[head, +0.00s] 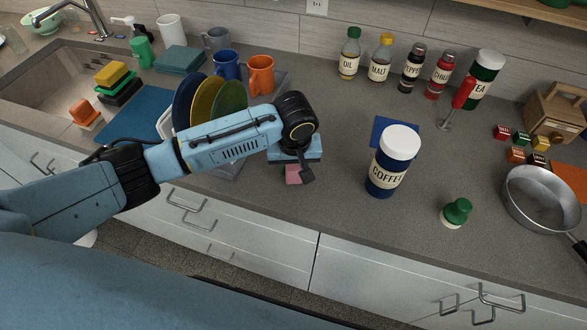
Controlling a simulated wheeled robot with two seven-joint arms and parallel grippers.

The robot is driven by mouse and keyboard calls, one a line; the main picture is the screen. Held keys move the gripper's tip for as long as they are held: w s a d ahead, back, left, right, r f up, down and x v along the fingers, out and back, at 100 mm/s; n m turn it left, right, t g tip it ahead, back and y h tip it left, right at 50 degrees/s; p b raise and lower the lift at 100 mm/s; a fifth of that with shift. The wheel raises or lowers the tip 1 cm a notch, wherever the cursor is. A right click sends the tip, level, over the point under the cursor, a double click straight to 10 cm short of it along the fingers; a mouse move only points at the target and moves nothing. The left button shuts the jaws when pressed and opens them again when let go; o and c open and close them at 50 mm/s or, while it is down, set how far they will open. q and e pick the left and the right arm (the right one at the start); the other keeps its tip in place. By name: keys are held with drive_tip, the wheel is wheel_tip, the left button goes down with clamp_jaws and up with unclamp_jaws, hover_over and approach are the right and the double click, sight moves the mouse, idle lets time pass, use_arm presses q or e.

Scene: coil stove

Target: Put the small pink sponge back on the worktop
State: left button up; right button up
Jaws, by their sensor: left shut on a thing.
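The small pink sponge (293,174) shows just below my left gripper (298,178), near the front edge of the worktop (340,210). My left gripper is shut on the sponge, and the hand hides its upper part. It is over or on the worktop in front of the dish rack; I cannot tell whether the sponge touches the surface. My right gripper is not in view.
Blue, yellow and green plates (206,100) stand in a rack behind my left arm. A coffee jar (389,175) stands to the right, with a green-capped item (456,213) and a pan (541,203) beyond. Worktop between gripper and jar is clear.

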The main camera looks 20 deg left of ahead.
sight(294, 167)
use_arm(q)
drive_tip(key=shift+f, duration=0.8)
drive_tip(key=shift+f, duration=0.15)
drive_tip(key=o, duration=1)
drive_tip(key=shift+c, duration=0.2)
drive_tip(key=r, duration=0.4)
drive_tip(key=s+r, duration=0.1)
drive_tip(key=r, duration=0.3)
drive_tip(key=r+p, duration=0.1)
drive_tip(key=r, duration=0.3)
drive_tip(key=shift+s+d+r, duration=0.1)
drive_tip(key=shift+s+d, duration=0.25)
